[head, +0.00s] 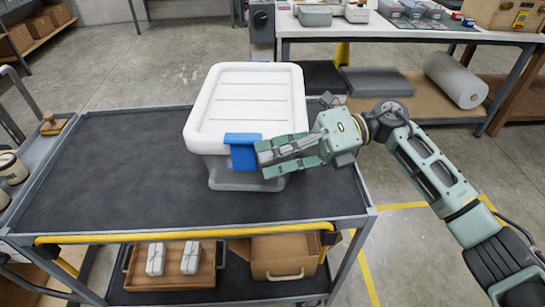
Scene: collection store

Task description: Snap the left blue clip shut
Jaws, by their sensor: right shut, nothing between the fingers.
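A grey storage box (222,176) with a white lid (249,95) stands on the dark top of a cart. A blue clip (241,152) is on the box's near side, its upper part over the lid's edge. I cannot tell whether it is fully shut. A sliver of blue, perhaps another clip, shows at the lid's far edge. My right gripper (263,160) comes in from the right with its fingers shut and empty. Its tips are at the right edge of the near clip; I cannot tell whether they touch it. My left gripper is not in view.
The cart top (110,170) is clear left of the box. A yellow rail (180,236) runs along its near edge. Below are a wooden tray (140,280) with white parcels and a cardboard box (285,255). A workbench (390,30) stands behind, with a white roll (455,80) underneath.

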